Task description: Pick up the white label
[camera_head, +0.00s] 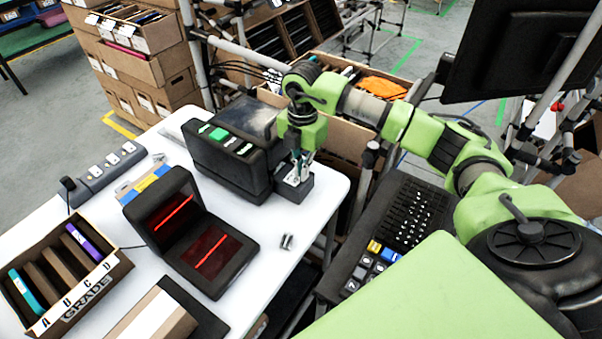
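The black label printer (228,160) stands at the back of the white table. A small white patch that looks like the label (292,181) shows at the black outlet on the printer's right side. My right gripper (300,174) points down right over this outlet, with its fingertips at or very near the white patch. The fingers are small and partly merge with the label, so I cannot tell whether they touch it or hold it. My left gripper is not in view.
A black scanner (190,235) with red lights stands open mid-table. A cardboard grade box (100,285) with folders is at the lower left. A keyboard (408,215) lies at the right. A small metallic piece (287,241) lies near the table's right edge.

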